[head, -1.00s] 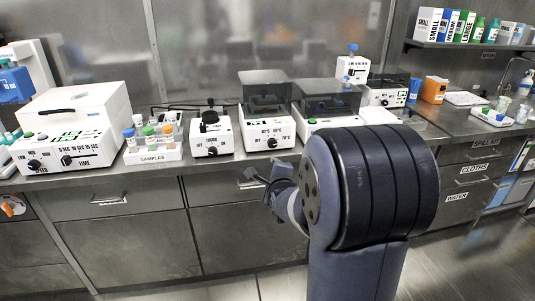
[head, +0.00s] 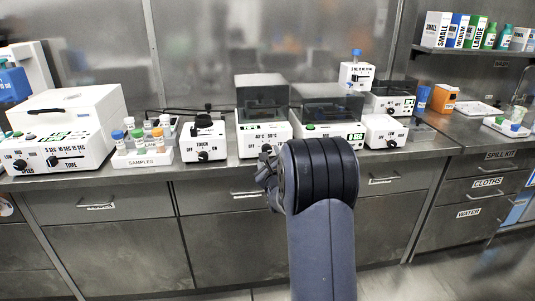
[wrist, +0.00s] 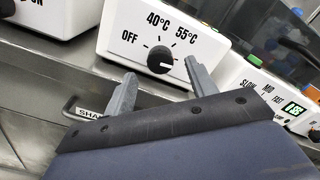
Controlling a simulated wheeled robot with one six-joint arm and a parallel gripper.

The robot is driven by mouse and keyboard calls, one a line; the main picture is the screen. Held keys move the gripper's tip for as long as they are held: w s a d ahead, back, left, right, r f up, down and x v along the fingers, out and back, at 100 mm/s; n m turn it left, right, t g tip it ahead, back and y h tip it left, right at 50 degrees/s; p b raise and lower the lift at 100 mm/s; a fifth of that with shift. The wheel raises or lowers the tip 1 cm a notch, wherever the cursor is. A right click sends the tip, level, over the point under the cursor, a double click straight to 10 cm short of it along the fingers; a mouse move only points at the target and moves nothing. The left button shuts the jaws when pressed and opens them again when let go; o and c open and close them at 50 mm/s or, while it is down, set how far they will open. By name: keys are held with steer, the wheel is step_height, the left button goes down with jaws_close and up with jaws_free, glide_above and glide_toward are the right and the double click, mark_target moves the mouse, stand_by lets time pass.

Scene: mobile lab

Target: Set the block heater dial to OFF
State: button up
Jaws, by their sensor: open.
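The block heater (head: 249,137) is a white box with a dark translucent cover, standing on the bench. In the wrist view its white front (wrist: 205,45) carries a black dial (wrist: 160,60) with OFF at left, 40°C at top and 55°C at upper right. The dial's pointer is too unclear to read. My gripper (wrist: 160,78) is open, its two grey fingers apart below and either side of the dial, with nothing between them. In the head view my gripper (head: 267,174) is in front of the heater, partly hidden by my arm.
A white TOUCH mixer (head: 203,140) stands left of the heater, with a SAMPLES rack (head: 146,156) beyond it. A white device with a green display (head: 330,128) stands close on the right. A drawer handle (wrist: 85,113) lies below the bench edge.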

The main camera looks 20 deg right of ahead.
mark_target(267, 149)
steer(key=shift+x, duration=1.75)
steer(key=c, duration=1)
